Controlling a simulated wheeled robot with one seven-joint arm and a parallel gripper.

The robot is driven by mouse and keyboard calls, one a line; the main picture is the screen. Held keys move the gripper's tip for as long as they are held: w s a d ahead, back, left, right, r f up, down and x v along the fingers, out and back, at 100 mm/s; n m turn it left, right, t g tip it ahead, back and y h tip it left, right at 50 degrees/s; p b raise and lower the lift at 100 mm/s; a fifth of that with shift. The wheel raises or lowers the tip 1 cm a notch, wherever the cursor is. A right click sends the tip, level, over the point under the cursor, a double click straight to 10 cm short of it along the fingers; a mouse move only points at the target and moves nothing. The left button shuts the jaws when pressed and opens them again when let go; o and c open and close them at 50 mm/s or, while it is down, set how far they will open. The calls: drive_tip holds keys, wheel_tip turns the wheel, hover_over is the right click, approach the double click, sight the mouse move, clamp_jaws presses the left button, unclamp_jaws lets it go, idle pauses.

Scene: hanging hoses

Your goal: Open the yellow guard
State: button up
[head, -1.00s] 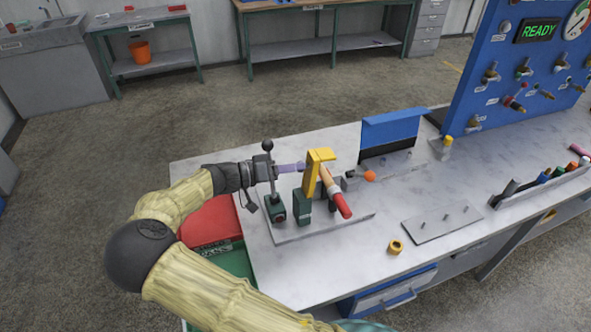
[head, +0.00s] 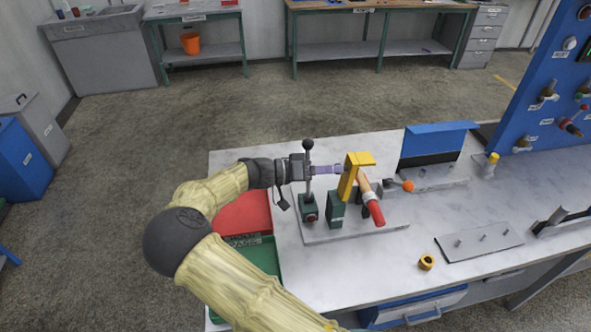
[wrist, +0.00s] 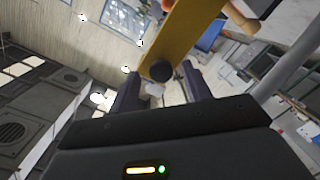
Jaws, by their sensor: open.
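The yellow guard (head: 349,178) stands upright on the grey base plate (head: 330,235) on the bench, its top bent over to the right. In the wrist view the yellow guard (wrist: 185,35) rises just beyond the open fingers of my gripper (wrist: 163,85). A dark round knob (wrist: 160,71) shows between them. I cannot tell whether a finger touches the guard.
A lever with a black ball knob (head: 308,145) stands close to my wrist on a green block. An orange ball (head: 408,186) and a blue-topped shield (head: 440,138) are to the right. A brass ring (head: 426,263) lies on open bench at the front.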

drive_tip(key=b+v, duration=0.3)
drive_tip(key=v, duration=1.3)
drive_tip(key=shift+a, duration=0.35)
